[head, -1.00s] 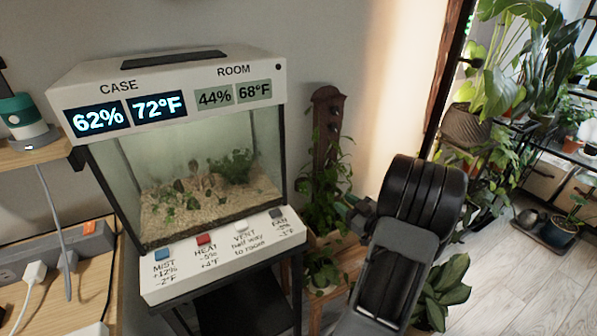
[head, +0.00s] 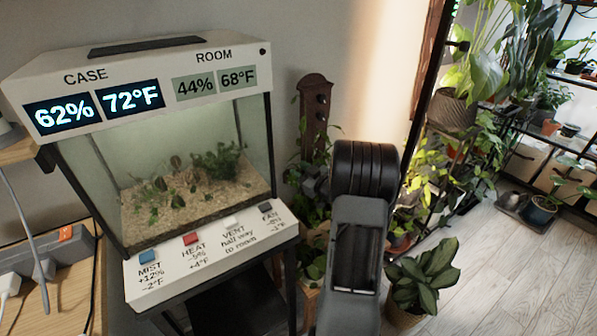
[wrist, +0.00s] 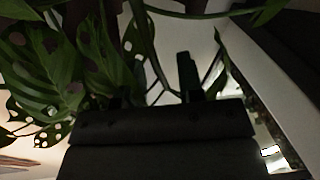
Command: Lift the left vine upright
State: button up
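A dark wooden board with round pegs (head: 316,115) stands upright behind the case's right side. Green vines (head: 298,172) hang and spread around its lower part; I cannot tell which stem is the left vine. My gripper (head: 314,182) is among this foliage in front of the board, mostly hidden by my arm. In the wrist view, my gripper (wrist: 158,82) shows dark fingers with a bright gap between them, so it looks open. Large leaves with holes (wrist: 45,75) lie on its left, and a curved green stem (wrist: 150,45) passes ahead of it. No stem is clearly gripped.
The glass case (head: 185,170) with readouts and buttons stands close on the left of the foliage. A leafy potted plant (head: 422,278) stands on the floor at right. A shelf of plants (head: 560,110) is at the back right. Floor (head: 500,285) is clear at lower right.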

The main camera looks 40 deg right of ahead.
jog(key=shift+w+a, duration=0.1)
jog(key=shift+w, duration=0.3)
jog(key=shift+c, duration=0.5)
grip_shut()
